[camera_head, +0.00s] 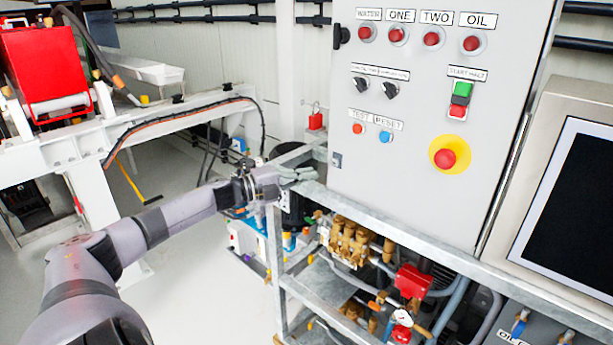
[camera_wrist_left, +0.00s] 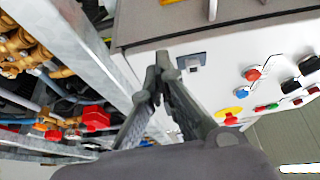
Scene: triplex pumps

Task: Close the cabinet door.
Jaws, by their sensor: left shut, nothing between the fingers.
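The cabinet door (camera_head: 420,205) is a light grey panel with labelled buttons and switches, upright at the right of the head view. Its front faces me, and I cannot tell whether it is fully closed. A small square latch (camera_head: 337,160) sits near its lower left edge; it also shows in the wrist view (camera_wrist_left: 190,63). My left gripper (camera_head: 314,172) is at the door's lower left corner, fingers pointing right. In the wrist view its fingertips (camera_wrist_left: 157,78) are together and empty, close to the door's edge below the latch. I cannot tell whether they touch it. My right gripper is not in view.
A galvanised metal frame (camera_head: 385,217) runs below the door, with brass pump parts (camera_head: 350,242) and a red fitting (camera_head: 412,281) under it. A screen (camera_head: 570,200) stands at the right. A white beam (camera_head: 130,128) crosses the left.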

